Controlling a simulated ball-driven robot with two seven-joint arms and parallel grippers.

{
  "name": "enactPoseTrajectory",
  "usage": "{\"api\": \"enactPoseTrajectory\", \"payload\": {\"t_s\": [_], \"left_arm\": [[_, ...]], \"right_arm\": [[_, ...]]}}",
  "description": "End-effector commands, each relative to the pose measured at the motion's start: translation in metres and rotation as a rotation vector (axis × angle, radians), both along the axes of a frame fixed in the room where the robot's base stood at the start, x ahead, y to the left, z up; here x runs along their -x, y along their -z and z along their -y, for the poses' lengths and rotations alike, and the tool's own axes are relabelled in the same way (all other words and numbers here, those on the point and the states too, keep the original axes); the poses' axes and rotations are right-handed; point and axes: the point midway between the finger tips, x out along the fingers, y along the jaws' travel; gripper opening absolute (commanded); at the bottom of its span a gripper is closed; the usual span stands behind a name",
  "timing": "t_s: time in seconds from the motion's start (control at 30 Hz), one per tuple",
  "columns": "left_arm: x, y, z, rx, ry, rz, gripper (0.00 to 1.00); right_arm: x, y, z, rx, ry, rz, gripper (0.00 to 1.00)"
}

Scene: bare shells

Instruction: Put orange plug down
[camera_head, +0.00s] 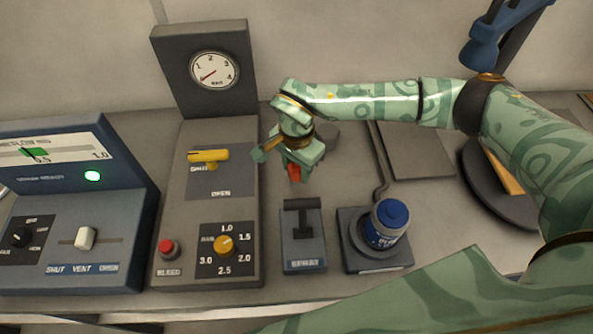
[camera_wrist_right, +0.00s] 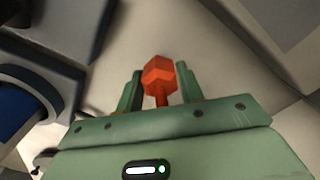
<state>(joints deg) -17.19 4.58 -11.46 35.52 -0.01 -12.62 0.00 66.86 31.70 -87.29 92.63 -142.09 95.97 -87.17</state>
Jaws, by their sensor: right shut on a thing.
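The orange plug (camera_head: 294,172) is held in my right gripper (camera_head: 290,163), above the bench just behind the small box with the black T-handle. In the right wrist view the orange plug (camera_wrist_right: 158,76) has a faceted head and a thin stem, and it sits between the two green fingers of the right gripper (camera_wrist_right: 159,90). I cannot tell from these views whether the plug touches the bench. The left gripper is not in view.
A gauge panel (camera_head: 208,200) with a yellow lever stands left, beside a blue console (camera_head: 75,215). A grey plate (camera_head: 415,150) lies right. Bare bench surrounds the gripper.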

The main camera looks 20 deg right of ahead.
Motion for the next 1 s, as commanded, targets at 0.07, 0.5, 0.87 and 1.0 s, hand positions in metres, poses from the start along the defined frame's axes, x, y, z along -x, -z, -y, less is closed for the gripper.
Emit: {"api": "enactPoseTrajectory", "payload": {"t_s": [0.07,0.5,0.87,1.0], "left_arm": [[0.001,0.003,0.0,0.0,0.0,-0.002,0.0],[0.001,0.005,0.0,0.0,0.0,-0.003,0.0],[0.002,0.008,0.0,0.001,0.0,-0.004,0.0],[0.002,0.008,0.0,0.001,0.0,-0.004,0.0]], "right_arm": [[0.001,0.014,0.0,-0.002,0.001,-0.003,0.01],[0.0,0.022,0.0,0.0,0.001,0.0,0.01],[0.0,0.028,0.0,-0.001,0.001,0.001,0.59],[0.0,0.028,0.0,0.0,0.001,0.0,0.59]]}}
